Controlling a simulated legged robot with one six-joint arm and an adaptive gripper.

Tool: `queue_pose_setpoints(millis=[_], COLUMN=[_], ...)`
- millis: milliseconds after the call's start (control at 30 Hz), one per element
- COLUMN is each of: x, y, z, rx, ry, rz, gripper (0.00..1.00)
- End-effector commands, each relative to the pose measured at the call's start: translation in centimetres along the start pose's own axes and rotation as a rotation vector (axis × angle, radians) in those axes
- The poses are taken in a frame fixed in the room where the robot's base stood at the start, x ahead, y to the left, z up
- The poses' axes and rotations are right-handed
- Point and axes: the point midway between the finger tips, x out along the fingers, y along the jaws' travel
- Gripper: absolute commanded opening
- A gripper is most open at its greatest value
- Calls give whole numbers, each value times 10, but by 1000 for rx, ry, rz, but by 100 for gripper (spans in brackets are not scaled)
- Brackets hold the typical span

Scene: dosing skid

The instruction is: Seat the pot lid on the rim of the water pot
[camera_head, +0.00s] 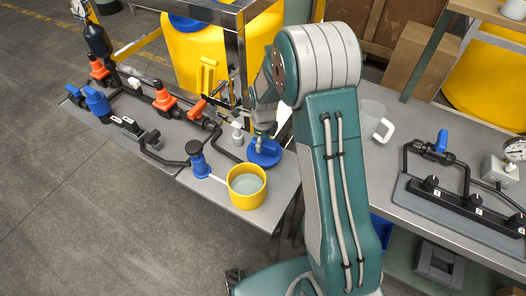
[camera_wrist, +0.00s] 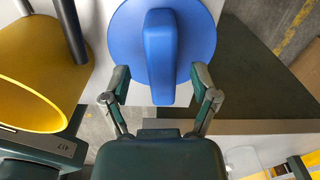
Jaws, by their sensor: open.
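The pot lid (camera_head: 264,152) is a blue disc with a raised bar handle; it lies on the grey table's right part, behind the water pot. The water pot (camera_head: 246,190) is yellow, open at the top, with pale water inside. In the wrist view the pot's yellow wall (camera_wrist: 25,85) shows at the left, apart from the lid (camera_wrist: 205,30). My gripper (camera_wrist: 159,75) is open, its fingers on either side of the lid's bar handle, with gaps visible. In the head view my gripper (camera_head: 264,131) is above the lid, partly hidden by my arm.
Dark pipework with orange and blue valves (camera_head: 97,101) fills the table's left. A metal frame (camera_head: 238,60) rises behind. A second bench (camera_head: 400,180) holds a clear jug and manifold.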

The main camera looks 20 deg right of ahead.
Motion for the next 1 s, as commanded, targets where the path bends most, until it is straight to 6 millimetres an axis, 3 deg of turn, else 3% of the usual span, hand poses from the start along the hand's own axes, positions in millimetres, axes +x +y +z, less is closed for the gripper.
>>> queue_pose_setpoints(millis=[167,1000], x=[13,18], y=[0,0], z=[-1,0], rx=[1,0], ry=[-1,0], rz=[0,0], gripper=[77,77])
